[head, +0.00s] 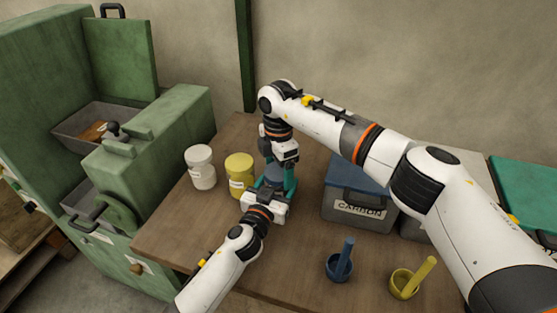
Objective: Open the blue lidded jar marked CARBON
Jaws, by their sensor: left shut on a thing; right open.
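A blue jar (274,174) stands on the table between my two grippers, mostly hidden by them, and its marking cannot be read. My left gripper (274,186) comes in from the front and is shut on the jar. My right gripper (280,163) points down just above the jar's top and is open. Whether its fingers touch the lid cannot be told. The readable CARBON label is on a grey bin with a blue lid (360,206), right of the jar.
A white jar (201,168) and a yellow jar (240,174) stand left of my grippers. A blue mortar (339,267) and a yellow mortar (403,284), each with a pestle, stand at the front right. Green machinery (150,150) borders the table's left side.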

